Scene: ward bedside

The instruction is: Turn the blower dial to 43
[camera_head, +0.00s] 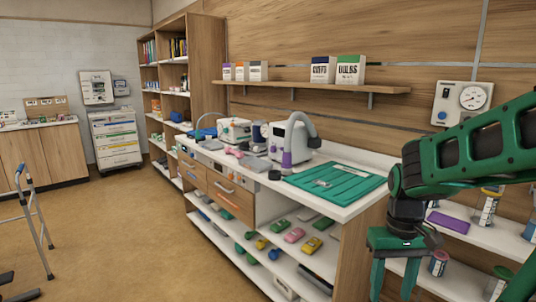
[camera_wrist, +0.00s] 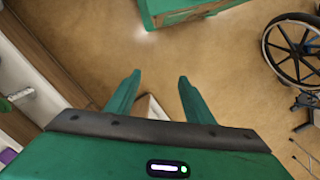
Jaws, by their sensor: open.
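A white machine with a thick grey hose (camera_head: 288,140) stands on the counter; it may be the blower, but I cannot make out a numbered dial on it. A small dark round knob (camera_head: 274,175) shows at the counter's front edge; I cannot tell what it belongs to. My gripper (camera_head: 392,286) hangs pointing down at the lower right, in front of the shelves and well apart from the white machine. In the wrist view my gripper (camera_wrist: 159,77) is open and empty, with its fingers over the floor.
A green mat (camera_head: 345,188) lies on the counter (camera_head: 375,180). A wall panel with a round gauge (camera_head: 473,98) and a blue knob is at the right. A walker (camera_head: 35,220) stands at the left. The wrist view shows a wheelchair wheel (camera_wrist: 295,50) and a green box (camera_wrist: 185,10).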

